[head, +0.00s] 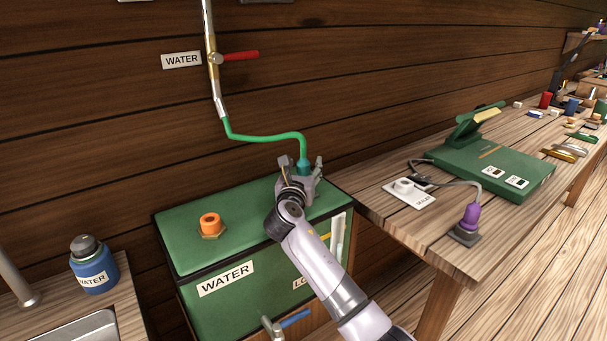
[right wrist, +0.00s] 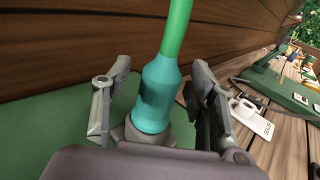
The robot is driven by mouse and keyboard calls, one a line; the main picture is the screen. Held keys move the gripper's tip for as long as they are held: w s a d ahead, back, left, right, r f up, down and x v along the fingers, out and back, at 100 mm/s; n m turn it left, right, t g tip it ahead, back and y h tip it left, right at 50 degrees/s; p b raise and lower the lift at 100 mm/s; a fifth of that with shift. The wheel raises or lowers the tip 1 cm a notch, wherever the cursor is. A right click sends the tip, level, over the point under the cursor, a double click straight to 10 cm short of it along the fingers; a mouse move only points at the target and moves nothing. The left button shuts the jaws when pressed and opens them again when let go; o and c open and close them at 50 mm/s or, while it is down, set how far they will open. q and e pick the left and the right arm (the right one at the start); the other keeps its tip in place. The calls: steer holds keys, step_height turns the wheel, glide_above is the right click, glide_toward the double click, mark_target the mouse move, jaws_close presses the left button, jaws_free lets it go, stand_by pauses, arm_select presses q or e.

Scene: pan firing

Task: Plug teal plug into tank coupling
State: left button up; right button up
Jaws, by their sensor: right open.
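The teal plug (right wrist: 155,95) is on the end of a green hose (right wrist: 176,30) and stands nearly upright, its lower end in a grey collar or seat (right wrist: 130,132) at the tank top. In the head view the plug (head: 304,167) is at the tank's back right, partly hidden by my gripper. My right gripper (head: 301,172) is open, one finger on each side of the plug, with gaps visible in the right wrist view. The orange coupling (head: 210,224) with a brass base is on top of the green tank (head: 178,228), left of my gripper. My left gripper is not in view.
The hose runs up to a wall pipe (head: 209,25) with a red valve handle (head: 240,56). A blue water bottle (head: 93,266) stands on the left counter. On the right table are a white plate (head: 409,194), a purple plug (head: 471,216) and a green device (head: 500,165).

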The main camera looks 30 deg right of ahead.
steer(key=shift+c, duration=0.2)
jaws_close()
stand_by(0.4)
steer(key=shift+r, duration=0.15)
step_height(320, 180, up, 20)
steer(key=p, duration=0.1)
stand_by(0.4)
stand_by(0.3)
steer(key=shift+r+p, duration=2.7)
steer(key=shift+p, duration=0.7)
steer(key=shift+f, duration=0.1)
